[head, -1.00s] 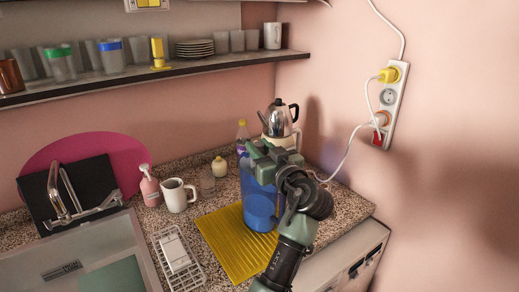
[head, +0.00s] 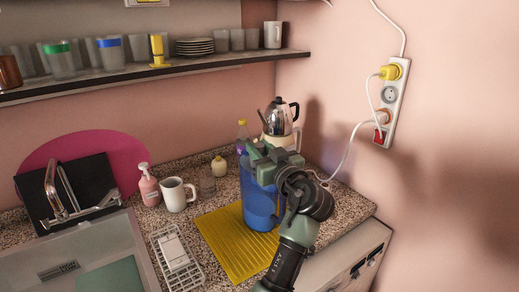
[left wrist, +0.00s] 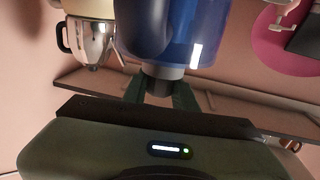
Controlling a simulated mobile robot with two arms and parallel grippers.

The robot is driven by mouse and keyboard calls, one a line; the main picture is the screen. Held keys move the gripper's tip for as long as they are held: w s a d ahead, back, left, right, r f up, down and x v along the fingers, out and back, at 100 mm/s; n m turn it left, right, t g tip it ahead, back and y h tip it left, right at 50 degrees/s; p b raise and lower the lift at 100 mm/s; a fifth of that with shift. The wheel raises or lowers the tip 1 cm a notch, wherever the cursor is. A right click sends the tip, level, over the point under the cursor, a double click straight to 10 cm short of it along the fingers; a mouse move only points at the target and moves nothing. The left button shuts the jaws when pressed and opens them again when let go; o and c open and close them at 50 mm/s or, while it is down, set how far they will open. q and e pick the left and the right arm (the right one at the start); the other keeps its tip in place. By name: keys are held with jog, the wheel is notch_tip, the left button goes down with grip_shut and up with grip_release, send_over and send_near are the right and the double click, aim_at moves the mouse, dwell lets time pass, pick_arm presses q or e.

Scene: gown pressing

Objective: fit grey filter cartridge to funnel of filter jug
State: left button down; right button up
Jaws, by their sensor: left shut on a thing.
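The blue see-through filter jug (head: 262,205) stands upright on a ribbed yellow mat (head: 222,240) on the counter. My left gripper (head: 262,156) is right over the jug's top and hides its mouth and funnel in the head view. In the left wrist view, which shows the scene upside down, the jug (left wrist: 178,35) is just beyond the fingertips. There the left gripper is shut on the grey filter cartridge (left wrist: 163,72), a short dark cylinder in line with the jug's mouth. I cannot tell whether the cartridge touches the funnel. My right gripper is not in view.
Behind the jug stand a shiny kettle (head: 280,118) and a bottle (head: 242,134). A white mug (head: 177,194), a pink pump bottle (head: 148,186) and a white rack (head: 176,258) are to the left. A shelf (head: 150,77) with cups runs above.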

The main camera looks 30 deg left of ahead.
pick_arm(q)
jog(key=shift+f+b, duration=0.85)
jog(key=shift+f, duration=0.15)
jog(key=shift+f, duration=0.1)
jog(key=shift+f+b, duration=0.35)
jog(key=shift+b, duration=0.2)
jog(key=shift+r, duration=0.1)
jog(key=c, duration=1)
grip_release()
jog(key=shift+c, duration=0.2)
